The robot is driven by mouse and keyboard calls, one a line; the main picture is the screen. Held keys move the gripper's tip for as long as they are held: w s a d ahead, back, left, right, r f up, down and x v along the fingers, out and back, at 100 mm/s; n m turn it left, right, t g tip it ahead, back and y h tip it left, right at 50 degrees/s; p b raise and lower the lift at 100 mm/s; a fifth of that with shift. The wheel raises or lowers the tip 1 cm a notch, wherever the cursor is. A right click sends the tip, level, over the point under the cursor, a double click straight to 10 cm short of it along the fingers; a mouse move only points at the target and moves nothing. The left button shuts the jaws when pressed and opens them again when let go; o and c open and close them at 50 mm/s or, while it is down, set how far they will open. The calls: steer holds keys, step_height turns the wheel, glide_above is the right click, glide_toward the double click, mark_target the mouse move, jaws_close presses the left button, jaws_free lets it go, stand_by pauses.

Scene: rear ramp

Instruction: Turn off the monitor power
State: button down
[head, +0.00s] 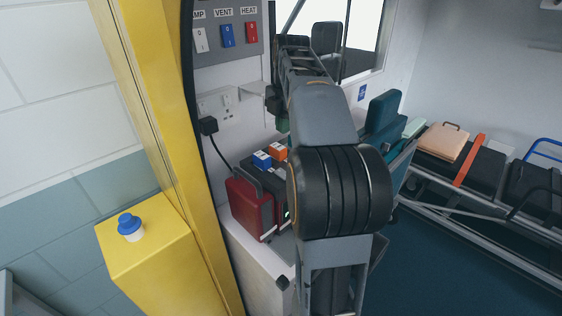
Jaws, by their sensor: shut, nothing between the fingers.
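A double wall socket (214,102) sits on the white wall, left of my arm. A black plug (208,125) is in the socket's left side, and its black cable runs down towards a red case (250,207) on the white cabinet. A dark device (284,190), perhaps the monitor, stands beside the case with a small lit green spot; my arm hides much of it. My gripper (272,98) is small and dark at the end of my raised arm, close to the wall right of the socket. It is shut and holds nothing. Whether it touches the wall is unclear.
A grey panel (228,52) above the socket has white, blue and red rocker switches. A yellow post and box (152,245) with a blue-capped button (129,226) stand at left. A teal seat (384,115) and stretcher (470,180) are at right.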

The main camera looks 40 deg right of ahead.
mark_target(283, 174)
steer(key=f, duration=0.4)
steer(key=w+f, duration=0.1)
steer(key=f, duration=0.9)
steer(key=shift+w+a+p, duration=0.1)
steer(key=shift+w+p, duration=0.2)
steer(key=shift+p, duration=0.05)
steer(key=shift+w+f+b, duration=0.1)
steer(key=shift+f+b, duration=0.2)
steer(key=shift+f, duration=0.05)
steer(key=shift+s+f, duration=0.15)
steer(key=shift+s, duration=0.15)
steer(key=shift+s+r, duration=0.2)
steer(key=shift+s, duration=0.35)
